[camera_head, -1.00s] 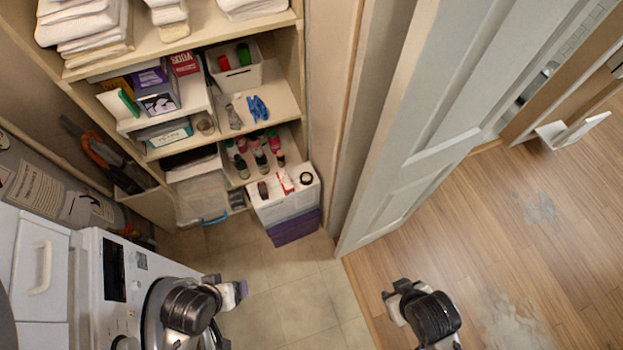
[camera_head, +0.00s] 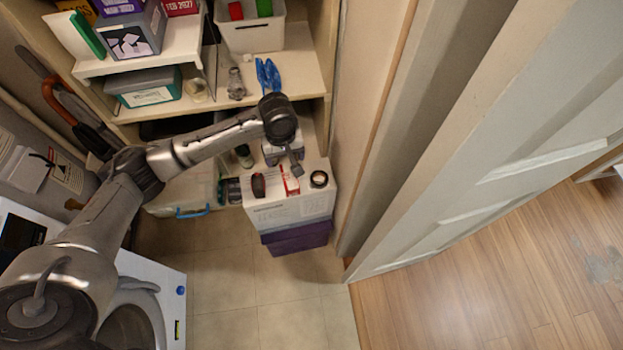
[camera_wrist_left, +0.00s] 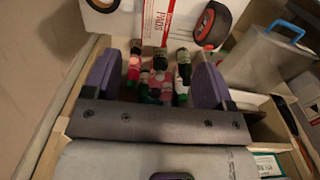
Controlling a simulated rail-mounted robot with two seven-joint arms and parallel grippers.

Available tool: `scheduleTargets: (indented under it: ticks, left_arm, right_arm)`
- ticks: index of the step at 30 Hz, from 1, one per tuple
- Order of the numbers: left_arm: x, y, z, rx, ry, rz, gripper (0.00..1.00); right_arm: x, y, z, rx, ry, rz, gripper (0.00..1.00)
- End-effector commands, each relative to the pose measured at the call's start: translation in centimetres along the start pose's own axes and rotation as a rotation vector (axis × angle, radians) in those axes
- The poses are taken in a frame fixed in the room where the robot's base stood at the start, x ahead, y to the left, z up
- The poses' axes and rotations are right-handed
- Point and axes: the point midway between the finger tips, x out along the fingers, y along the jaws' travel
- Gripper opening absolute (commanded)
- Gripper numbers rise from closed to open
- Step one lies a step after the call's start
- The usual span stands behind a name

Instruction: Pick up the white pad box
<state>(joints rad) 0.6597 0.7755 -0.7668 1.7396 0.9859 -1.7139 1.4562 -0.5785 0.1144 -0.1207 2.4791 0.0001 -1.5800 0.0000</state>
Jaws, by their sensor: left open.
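The white pad box (camera_head: 291,180) is a small white and red carton on top of a larger white box, below the lowest shelf. In the left wrist view the pad box (camera_wrist_left: 156,22) shows "PADS" lettering at the top edge, beyond the fingers. My left gripper (camera_head: 287,163) reaches in from the left, just behind the pad box in the head view. In the left wrist view its two purple fingers (camera_wrist_left: 155,80) are spread apart, with nothing held between them. My right gripper is not in view.
The large white box (camera_head: 290,211) stands on a purple box (camera_head: 297,239). A dark red item (camera_head: 258,185) and a black ring (camera_head: 319,179) flank the pad box. Several small bottles (camera_wrist_left: 160,75) stand on the shelf beyond the fingers. A door (camera_head: 490,150) is at right.

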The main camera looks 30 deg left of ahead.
Motion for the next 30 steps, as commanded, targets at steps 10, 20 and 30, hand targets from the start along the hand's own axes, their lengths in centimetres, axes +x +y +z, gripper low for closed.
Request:
scheduleTargets:
  ticks: [10,20,30]
  left_arm:
    - [4.3,-0.3,-0.9,-0.045,-0.002,-0.012,0.78]
    - [8.4,-0.3,-0.8,-0.043,-0.001,-0.009,0.78]
    - [9.9,-0.4,-0.8,-0.042,0.000,-0.010,0.78]
  right_arm:
    - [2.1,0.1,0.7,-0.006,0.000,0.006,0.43]
    - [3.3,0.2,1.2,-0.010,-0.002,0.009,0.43]
    - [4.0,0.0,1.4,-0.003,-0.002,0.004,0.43]
